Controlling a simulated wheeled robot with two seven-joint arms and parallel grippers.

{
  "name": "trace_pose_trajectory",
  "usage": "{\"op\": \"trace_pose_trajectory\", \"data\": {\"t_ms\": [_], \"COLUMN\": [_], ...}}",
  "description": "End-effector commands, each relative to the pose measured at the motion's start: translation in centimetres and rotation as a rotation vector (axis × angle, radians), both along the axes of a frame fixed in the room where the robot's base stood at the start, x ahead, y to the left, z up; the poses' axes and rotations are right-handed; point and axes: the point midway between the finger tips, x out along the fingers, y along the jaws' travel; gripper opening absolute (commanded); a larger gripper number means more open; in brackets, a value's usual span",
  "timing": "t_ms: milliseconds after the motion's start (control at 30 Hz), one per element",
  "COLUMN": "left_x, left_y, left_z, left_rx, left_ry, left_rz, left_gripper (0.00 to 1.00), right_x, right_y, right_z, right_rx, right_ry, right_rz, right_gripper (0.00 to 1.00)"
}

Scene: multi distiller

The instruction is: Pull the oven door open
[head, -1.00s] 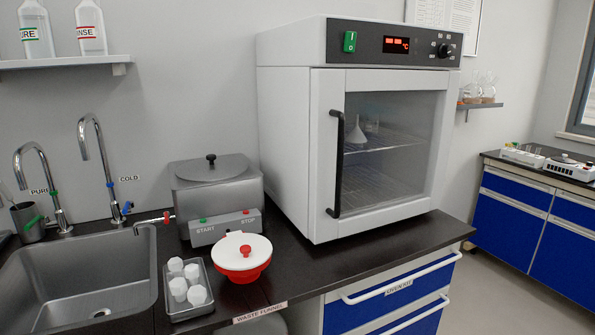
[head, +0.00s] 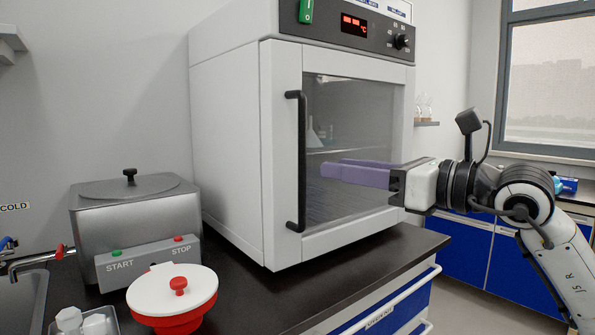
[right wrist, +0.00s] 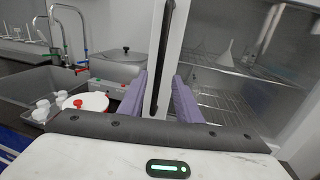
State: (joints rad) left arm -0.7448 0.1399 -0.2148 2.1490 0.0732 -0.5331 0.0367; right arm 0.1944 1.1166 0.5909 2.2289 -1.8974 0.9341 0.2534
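The white oven (head: 230,150) stands on the black counter with its glass door (head: 350,110) shut. A black vertical bar handle (head: 297,160) runs along the door's left edge. My right gripper (head: 325,168) reaches in from the right in front of the glass, its purple fingers pointing left toward the handle. In the right wrist view the fingers are apart, and the handle (right wrist: 160,60) shows beyond them, between their tips in the picture. No contact with the handle is visible. Inside the oven, a funnel (head: 312,132) stands on a wire rack. My left gripper is not in view.
A steel water bath (head: 135,215) with START and STOP buttons stands left of the oven. A red and white lidded bowl (head: 172,295) sits at the front. Blue drawers (head: 385,320) with white bar handles lie below the counter. The counter before the oven is clear.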

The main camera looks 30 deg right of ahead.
Motion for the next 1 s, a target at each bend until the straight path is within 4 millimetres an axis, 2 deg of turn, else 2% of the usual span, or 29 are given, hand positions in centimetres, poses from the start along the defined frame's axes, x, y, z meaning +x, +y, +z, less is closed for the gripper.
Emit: {"op": "trace_pose_trajectory", "data": {"t_ms": [600,800,1000], "left_x": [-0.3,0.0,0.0], "left_y": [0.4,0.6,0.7], "left_z": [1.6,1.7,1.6], "left_rx": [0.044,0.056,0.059], "left_ry": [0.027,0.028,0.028], "left_rz": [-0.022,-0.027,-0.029], "left_gripper": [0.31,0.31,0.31], "right_x": [7.6,8.9,9.3], "right_y": [2.1,2.6,2.7], "right_z": [0.3,0.1,-0.1], "right_rx": [0.008,0.005,0.003], "right_ry": [0.001,0.003,0.003], "right_rz": [0.005,0.006,0.005], "right_gripper": [0.31,0.31,0.31]}}
